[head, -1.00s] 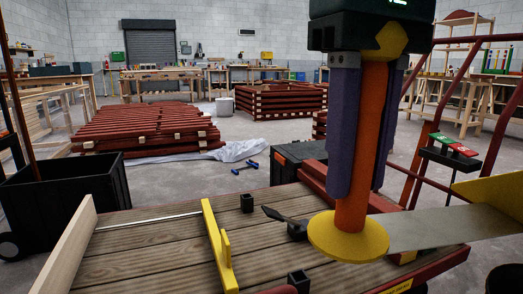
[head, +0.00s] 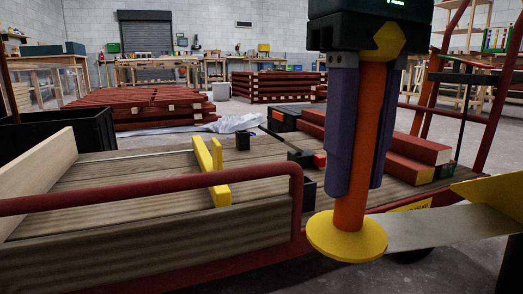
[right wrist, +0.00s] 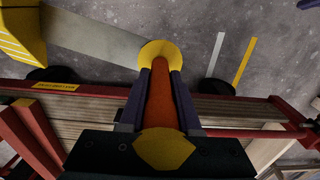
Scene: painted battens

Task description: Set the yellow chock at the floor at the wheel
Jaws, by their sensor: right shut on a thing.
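The yellow chock (head: 495,190) shows as a wedge at the right edge in the head view, cut off by the frame. It also shows at the upper left of the right wrist view (right wrist: 18,32). A grey metal plate (head: 440,228) joins it to a yellow disc (head: 347,236) and an upright orange handle (head: 364,150). My right gripper (head: 354,185) is shut on that handle, which holds the chock in the air beside the cart. A dark wheel (right wrist: 50,75) shows partly under the cart's edge in the right wrist view, near the plate. My left gripper is not in view.
The cart's plank deck (head: 120,240) has a red rail (head: 150,197) along its near side and carries red battens (head: 405,155) and a yellow bracket (head: 216,175). Bare grey floor (right wrist: 180,25) lies beside the cart, with white and yellow stripes. Batten stacks stand behind.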

